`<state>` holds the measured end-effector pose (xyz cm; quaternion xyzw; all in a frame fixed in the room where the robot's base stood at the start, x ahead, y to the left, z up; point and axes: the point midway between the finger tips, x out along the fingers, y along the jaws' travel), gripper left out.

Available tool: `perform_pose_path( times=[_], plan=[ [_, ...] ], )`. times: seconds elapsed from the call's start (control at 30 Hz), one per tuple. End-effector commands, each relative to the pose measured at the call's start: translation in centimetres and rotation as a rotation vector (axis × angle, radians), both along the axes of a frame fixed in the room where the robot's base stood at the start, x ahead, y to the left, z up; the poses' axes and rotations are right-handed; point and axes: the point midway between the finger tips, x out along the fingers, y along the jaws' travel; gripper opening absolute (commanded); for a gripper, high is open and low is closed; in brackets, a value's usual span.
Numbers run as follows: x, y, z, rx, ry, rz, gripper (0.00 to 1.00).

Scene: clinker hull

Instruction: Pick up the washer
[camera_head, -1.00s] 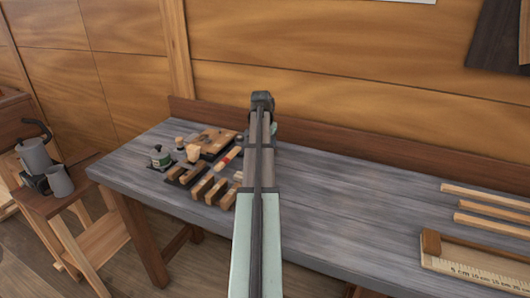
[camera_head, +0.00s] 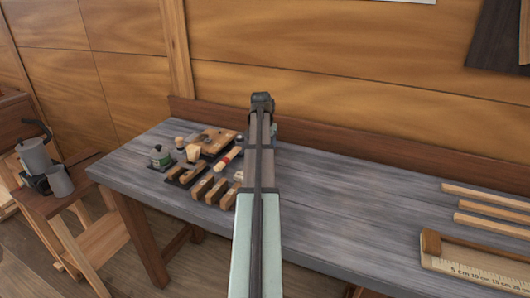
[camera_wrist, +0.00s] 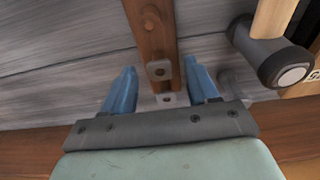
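In the wrist view, a small grey square washer with a hole (camera_wrist: 159,70) lies at the near end of a brown wooden strip (camera_wrist: 140,30). A second, similar grey plate with a hole (camera_wrist: 167,99) shows closer to my gripper's palm, between the fingers. My gripper (camera_wrist: 160,68) has its two blue fingers spread apart, one on either side of the strip's end. Neither finger visibly touches a washer. I cannot tell the height of the fingertips above the bench. In the head view, my own arm hides the washers and the gripper's fingers.
A hammer with a dark grey head (camera_wrist: 274,62) lies right of the fingers in the wrist view. The bench's middle right is clear.

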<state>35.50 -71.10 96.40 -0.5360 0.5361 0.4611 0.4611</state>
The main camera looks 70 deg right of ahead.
Motion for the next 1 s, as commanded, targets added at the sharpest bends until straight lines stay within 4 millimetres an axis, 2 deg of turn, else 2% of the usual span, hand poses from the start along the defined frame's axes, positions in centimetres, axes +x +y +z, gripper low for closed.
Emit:
perform_pose_path(
  times=[0.07,0.6,0.87,1.0],
  plan=[
    [0.0,0.0,0.0,0.0,0.0,0.0,0.51],
    [0.0,0.0,0.0,0.0,0.0,0.0,0.0],
    [0.0,0.0,0.2,-0.001,0.0,0.0,0.0],
    [0.0,-0.1,1.4,-0.001,-0.001,0.0,0.0]
  ],
)
